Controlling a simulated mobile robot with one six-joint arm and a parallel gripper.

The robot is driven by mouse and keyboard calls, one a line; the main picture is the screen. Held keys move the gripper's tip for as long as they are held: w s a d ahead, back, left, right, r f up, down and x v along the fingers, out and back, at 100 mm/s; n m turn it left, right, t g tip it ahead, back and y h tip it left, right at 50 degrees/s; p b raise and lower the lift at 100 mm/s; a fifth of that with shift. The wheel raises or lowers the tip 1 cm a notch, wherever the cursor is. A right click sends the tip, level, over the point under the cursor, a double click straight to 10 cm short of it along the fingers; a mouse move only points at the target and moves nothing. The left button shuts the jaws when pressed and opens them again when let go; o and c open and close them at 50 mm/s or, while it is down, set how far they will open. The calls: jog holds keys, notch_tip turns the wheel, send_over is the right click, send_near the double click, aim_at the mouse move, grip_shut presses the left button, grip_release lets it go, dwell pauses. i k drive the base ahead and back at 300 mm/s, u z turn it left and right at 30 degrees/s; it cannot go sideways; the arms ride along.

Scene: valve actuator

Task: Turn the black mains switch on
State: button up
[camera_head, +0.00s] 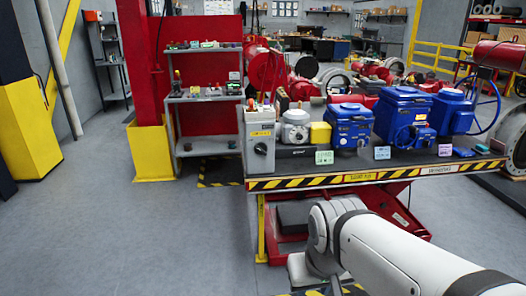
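A grey box (259,141) stands at the left end of the lift table. A black rotary switch (261,149) sits on its front face, below a small yellow label (261,133). The switch is too small to tell its position. My white arm reaches in from the lower right and bends down in front of the table. My gripper is not visible in this view.
The lift table (376,177) has a striped front edge. To the right of the grey box stand a grey actuator (296,126), a yellow box (320,134) and several blue actuators (402,113). A red post (138,60) with a yellow base and a grey shelf (205,115) stand behind left. Floor at left is clear.

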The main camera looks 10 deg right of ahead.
aim_at(261, 149)
jog(key=u, duration=0.05)
jog(key=i, duration=1)
jog(key=z, duration=0.05)
